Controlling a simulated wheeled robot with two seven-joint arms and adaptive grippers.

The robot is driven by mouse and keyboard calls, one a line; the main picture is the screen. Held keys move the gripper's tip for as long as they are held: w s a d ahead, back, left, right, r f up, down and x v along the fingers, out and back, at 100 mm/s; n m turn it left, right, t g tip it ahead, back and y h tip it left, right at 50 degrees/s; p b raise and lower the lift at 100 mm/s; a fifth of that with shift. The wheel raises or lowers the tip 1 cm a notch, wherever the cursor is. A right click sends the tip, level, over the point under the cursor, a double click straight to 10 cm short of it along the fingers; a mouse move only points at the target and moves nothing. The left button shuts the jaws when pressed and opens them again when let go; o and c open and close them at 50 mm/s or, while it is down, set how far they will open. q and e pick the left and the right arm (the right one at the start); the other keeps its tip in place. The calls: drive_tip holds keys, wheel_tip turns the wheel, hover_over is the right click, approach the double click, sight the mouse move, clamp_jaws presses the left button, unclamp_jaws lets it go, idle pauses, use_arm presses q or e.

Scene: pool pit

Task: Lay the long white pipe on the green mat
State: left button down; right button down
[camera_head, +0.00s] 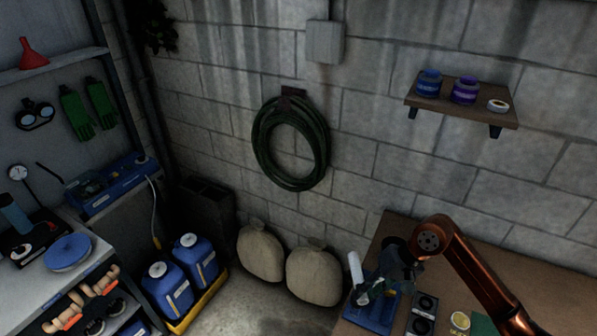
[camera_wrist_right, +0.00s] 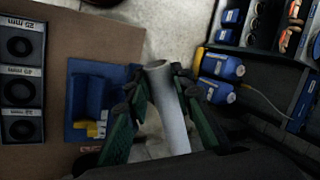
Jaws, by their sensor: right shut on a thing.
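The white pipe (camera_head: 355,270) shows at the left end of the wooden table, partly hidden by my right gripper (camera_head: 382,282). In the right wrist view the pipe (camera_wrist_right: 170,112) stands out between the two green fingers of my right gripper (camera_wrist_right: 157,88), which is shut on it. The pipe is held above or beside a blue stand (camera_head: 373,318), which also shows in the right wrist view (camera_wrist_right: 88,98). A small part of a green mat (camera_head: 484,324) shows at the bottom edge of the head view. My left gripper is not in view.
Dark size blocks with round holes (camera_head: 423,312) and a round yellow-labelled thing (camera_head: 460,321) sit on the wooden table (camera_head: 395,225). Sacks (camera_head: 314,275) and blue canisters (camera_head: 195,258) stand on the floor to the left. A wall shelf (camera_head: 460,101) hangs above.

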drive_tip(key=shift+r, duration=0.15)
drive_tip(key=s+d+f+m+t+p, duration=0.1)
drive_tip(key=s+d+f+m+p, duration=0.1)
drive_tip(key=s+d+p, duration=0.3)
drive_tip(key=s+d+f+m+t+p, duration=0.1)
drive_tip(key=s+d+m+p, duration=0.3)
drive_tip(key=s+p, duration=0.4)
drive_tip(key=s+d+f, duration=0.1)
drive_tip(key=s, duration=0.3)
drive_tip(key=shift+f+t+h+p, duration=0.3)
drive_tip(key=shift+t+h+p, duration=0.1)
drive_tip(key=shift+w, duration=0.1)
